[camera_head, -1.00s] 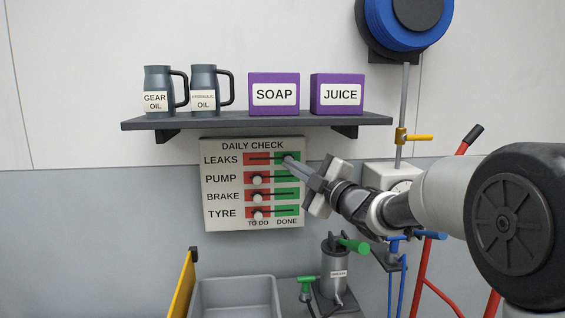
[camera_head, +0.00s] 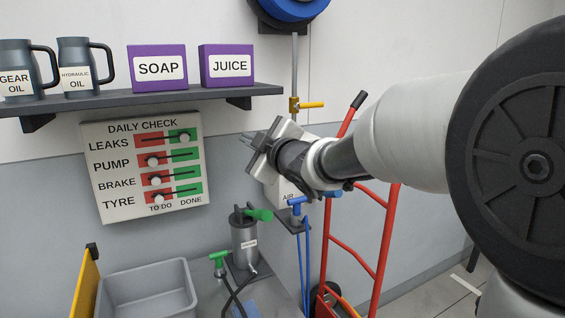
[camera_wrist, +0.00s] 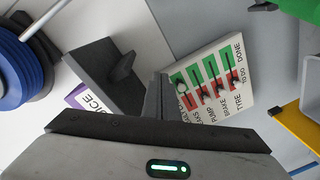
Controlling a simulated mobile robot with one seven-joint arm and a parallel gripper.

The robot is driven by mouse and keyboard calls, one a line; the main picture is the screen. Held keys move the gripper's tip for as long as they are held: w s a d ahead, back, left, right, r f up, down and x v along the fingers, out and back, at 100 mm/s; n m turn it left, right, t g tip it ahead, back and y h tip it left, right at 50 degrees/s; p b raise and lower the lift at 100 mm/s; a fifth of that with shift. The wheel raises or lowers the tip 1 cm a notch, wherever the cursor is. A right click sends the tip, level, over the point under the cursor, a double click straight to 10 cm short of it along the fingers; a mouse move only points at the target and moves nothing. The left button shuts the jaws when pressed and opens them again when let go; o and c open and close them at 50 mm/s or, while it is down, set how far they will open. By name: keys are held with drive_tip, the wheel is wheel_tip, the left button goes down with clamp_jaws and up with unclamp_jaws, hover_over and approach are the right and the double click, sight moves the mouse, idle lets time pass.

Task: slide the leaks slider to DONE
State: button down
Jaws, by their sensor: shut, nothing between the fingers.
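The daily check board (camera_head: 107,205) hangs on the wall below the shelf, with rows LEAKS, PUMP, BRAKE and TYRE. The leaks slider knob (camera_head: 184,137) is on the green DONE side, near the right end of its slot. The pump knob (camera_head: 153,161), brake knob (camera_head: 155,181) and tyre knob (camera_head: 157,199) are on the red TO DO side. My gripper (camera_head: 246,138) is shut and empty, right of the board and apart from the leaks knob. The wrist view shows the shut fingers (camera_wrist: 159,98) and the tilted board (camera_wrist: 235,55) beyond.
A dark shelf (camera_head: 190,99) above the board holds two oil jugs, a soap box (camera_head: 158,68) and a juice box (camera_head: 227,65). Below are a grey bin (camera_head: 150,272) and a grey canister (camera_head: 244,240). A red hand truck (camera_head: 384,250) stands at the right.

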drive_tip(key=s+d+f+m+g+h, duration=0.25)
drive_tip(key=s+d+m+h, duration=0.35)
drive_tip(key=d, duration=0.4)
drive_tip(key=s+d+f+m+g+h, duration=0.1)
drive_tip(key=s+d+f+m+h, duration=0.3)
drive_tip(key=s+d, duration=0.6)
drive_tip(key=s+d+f+m+g, duration=0.25)
drive_tip(key=s+f+m, duration=0.2)
drive_tip(key=s, duration=0.55)
drive_tip(key=s+d+f+m+g, duration=0.25)
drive_tip(key=s+f, duration=0.35)
drive_tip(key=s, duration=0.3)
wheel_tip(320, 180, up, 18)
drive_tip(key=p, duration=1.8)
drive_tip(key=shift+a+y, duration=0.3)
drive_tip(key=shift+a, duration=0.15)
drive_tip(key=shift+a+f+g, duration=0.1)
drive_tip(key=shift+a+g, duration=0.05)
drive_tip(key=shift+g, duration=0.1)
